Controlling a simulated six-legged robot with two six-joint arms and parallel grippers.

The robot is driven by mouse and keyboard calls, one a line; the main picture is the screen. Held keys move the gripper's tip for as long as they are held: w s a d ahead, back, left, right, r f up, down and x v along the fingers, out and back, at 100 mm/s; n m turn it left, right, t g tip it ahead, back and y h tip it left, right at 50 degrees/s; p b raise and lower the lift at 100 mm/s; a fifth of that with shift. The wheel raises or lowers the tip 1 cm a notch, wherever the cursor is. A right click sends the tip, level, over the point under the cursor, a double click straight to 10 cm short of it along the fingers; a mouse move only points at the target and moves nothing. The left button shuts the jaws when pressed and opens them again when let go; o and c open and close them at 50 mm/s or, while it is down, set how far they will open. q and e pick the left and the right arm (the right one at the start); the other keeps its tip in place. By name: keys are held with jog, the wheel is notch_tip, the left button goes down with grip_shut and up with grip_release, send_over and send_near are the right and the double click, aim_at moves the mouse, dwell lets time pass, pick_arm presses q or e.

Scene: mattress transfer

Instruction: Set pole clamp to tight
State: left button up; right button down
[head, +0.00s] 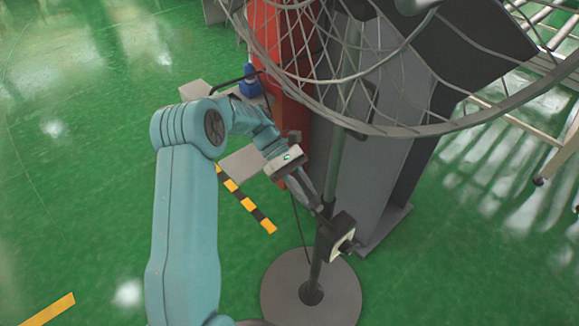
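A thin dark pole (332,170) rises from a round grey base (280,298) on the floor. A dark pole clamp (345,222) with a pale face sits low on the pole, above the base. My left gripper (318,208) reaches down from the left, with its fingertips close to the clamp and pole. I cannot tell whether they touch the clamp, or how far apart the fingers are. The clamp's setting is too small to read. My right gripper is not in view.
A large wire-mesh basket or hoop (400,95) hangs over the upper right. Behind the pole stand a red column (283,40) and a grey panel (372,180). A blue bottle (250,82) sits behind my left arm. A metal frame (540,140) stands far right. Green floor lies open at left.

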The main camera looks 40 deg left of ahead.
pick_arm(q)
jog(key=v, duration=0.8)
jog(key=shift+r, duration=0.1)
